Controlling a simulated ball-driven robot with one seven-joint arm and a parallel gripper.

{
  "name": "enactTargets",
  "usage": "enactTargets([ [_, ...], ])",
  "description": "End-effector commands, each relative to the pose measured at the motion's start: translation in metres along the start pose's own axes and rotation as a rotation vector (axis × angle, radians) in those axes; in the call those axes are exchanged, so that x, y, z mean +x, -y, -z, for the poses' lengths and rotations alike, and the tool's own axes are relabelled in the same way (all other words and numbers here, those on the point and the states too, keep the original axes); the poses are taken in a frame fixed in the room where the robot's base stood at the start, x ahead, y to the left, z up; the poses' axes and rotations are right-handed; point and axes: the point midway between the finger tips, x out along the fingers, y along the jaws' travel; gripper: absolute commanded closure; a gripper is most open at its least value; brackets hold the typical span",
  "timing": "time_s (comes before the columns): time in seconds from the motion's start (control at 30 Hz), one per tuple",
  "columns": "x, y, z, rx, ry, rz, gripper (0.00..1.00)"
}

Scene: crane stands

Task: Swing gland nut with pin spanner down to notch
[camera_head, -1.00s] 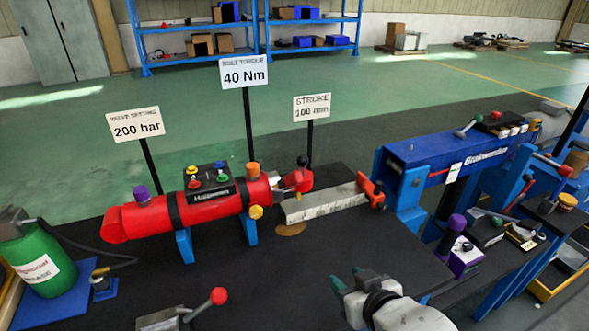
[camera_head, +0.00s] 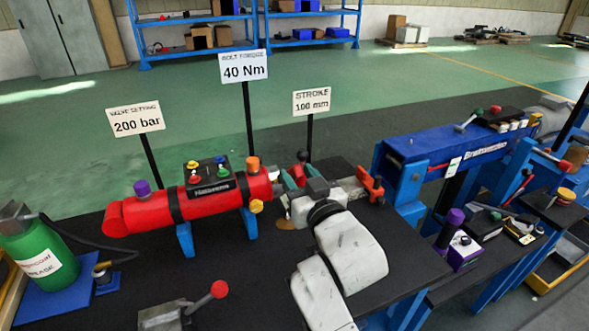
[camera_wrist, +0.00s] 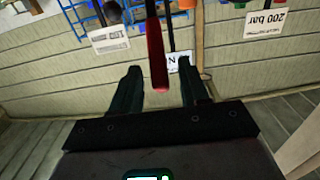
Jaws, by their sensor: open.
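The red cylinder (camera_head: 200,204) lies on two blue supports on the black bench. The gland nut at its right end is largely hidden behind my gripper and cannot be told apart clearly. In the wrist view, a red handle (camera_wrist: 157,62), seemingly the pin spanner's, runs between the two open fingers of my gripper (camera_wrist: 158,80), with a gap on both sides. A dark knob (camera_head: 302,156) stands up just behind the fingers. The notch cannot be made out.
A red clamp (camera_head: 371,184) is at the rod's right end, beside the blue frame (camera_head: 450,155). Sign posts stand behind the cylinder. A red-knobbed lever (camera_head: 219,290) and green bottle (camera_head: 38,252) are at the front left.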

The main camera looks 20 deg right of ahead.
Motion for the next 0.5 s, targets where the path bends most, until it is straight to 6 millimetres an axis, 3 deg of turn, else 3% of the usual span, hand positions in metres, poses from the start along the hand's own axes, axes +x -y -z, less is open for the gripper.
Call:
enactTargets([
  [0.2,0.022,0.0,0.0,0.0,-0.001,0.0,0.55],
  [0.5,0.026,0.0,-0.001,0.0,0.001,0.0,0.55],
])
